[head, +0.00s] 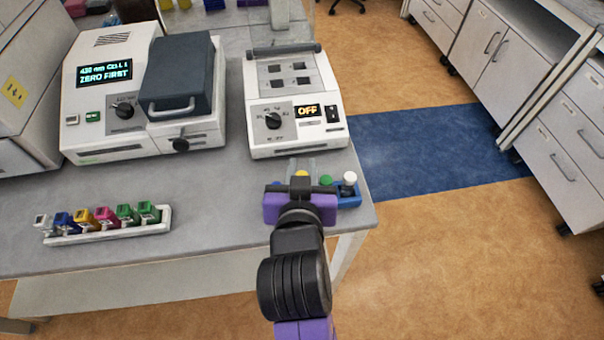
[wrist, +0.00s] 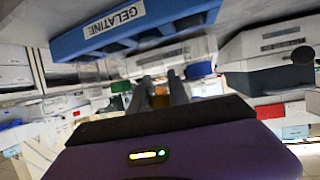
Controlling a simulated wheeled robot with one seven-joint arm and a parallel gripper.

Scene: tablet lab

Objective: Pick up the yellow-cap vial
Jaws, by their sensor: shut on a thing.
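The yellow-cap vial (head: 301,174) shows only as a spot of yellow between the fingers of my gripper (head: 302,166), at the front right of the bench. In the wrist view, my gripper's two fingers (wrist: 161,94) are closed around the yellow-capped vial (wrist: 159,98). The blue rack (head: 348,200) is mostly behind my gripper; it also shows in the wrist view (wrist: 72,45) with a GELATINE label. A green-cap vial (head: 326,181) and a white-cap vial (head: 349,179) stand in it to the right. I cannot tell whether the held vial is clear of the rack.
A heater-like device reading OFF (head: 293,125) stands just behind the rack. A larger instrument reading ZERO FIRST (head: 150,135) is at the back left. A white tray (head: 105,232) of several coloured cuvettes lies at left. The bench's right edge is close.

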